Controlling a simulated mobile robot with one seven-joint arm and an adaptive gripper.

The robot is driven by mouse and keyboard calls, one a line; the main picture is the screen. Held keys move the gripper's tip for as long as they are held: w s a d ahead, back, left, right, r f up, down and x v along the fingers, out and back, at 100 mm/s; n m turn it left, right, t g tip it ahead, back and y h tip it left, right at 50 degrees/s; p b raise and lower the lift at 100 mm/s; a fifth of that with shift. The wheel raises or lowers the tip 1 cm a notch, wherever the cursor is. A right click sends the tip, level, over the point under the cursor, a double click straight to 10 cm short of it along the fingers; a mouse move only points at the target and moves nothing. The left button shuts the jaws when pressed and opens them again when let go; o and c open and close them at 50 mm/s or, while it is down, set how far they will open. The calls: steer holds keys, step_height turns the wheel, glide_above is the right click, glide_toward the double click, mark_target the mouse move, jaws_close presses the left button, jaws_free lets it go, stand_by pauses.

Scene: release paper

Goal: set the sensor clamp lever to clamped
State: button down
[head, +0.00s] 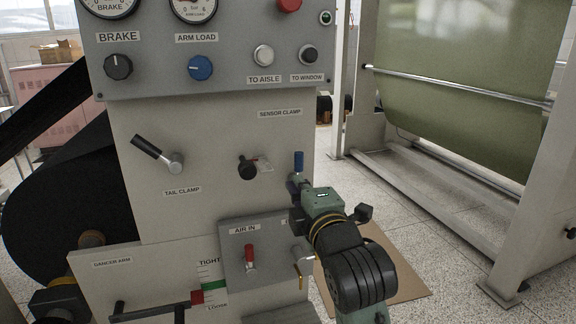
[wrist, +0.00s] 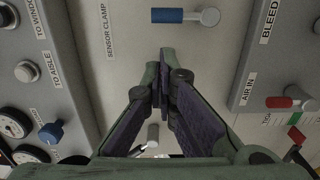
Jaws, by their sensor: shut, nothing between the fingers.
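The SENSOR CLAMP label (head: 280,113) is on the cream panel, and it also shows in the wrist view (wrist: 108,32). Below it is a lever with a blue handle (head: 298,161) on a grey pivot. The handle stands upright in the head view. In the wrist view, which is turned sideways, the blue handle (wrist: 168,15) points left from its pivot at the top edge. My gripper (wrist: 163,75) is shut and empty, its tips apart from the handle in the picture. In the head view my gripper's body is just below and right of the lever, and its fingertips are hard to make out.
The TAIL CLAMP lever (head: 160,153) is farther left. The AIR IN box (head: 236,264) with a red lever juts out below. The control panel (head: 225,82) overhangs above.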

steer(key=p+x, duration=0.2)
steer(key=x, duration=0.8)
steer(key=shift+w+d+r+m+p, duration=0.15)
steer(key=shift+d+r+m+p, duration=0.15)
steer(key=shift+d+m+p, duration=0.4)
stand_by(0.5)
steer(key=w+d+f+m+p, duration=0.1)
steer(key=w+d+f+m, duration=0.2)
steer(key=d+m, duration=0.6)
steer(key=f+m, duration=0.1)
steer(key=m, duration=0.5)
steer(key=shift+d+g+y, duration=0.2)
steer(key=shift+g+y, duration=0.2)
steer(key=shift+w+f, duration=0.1)
steer(key=shift+f, duration=0.05)
stand_by(0.3)
stand_by(0.4)
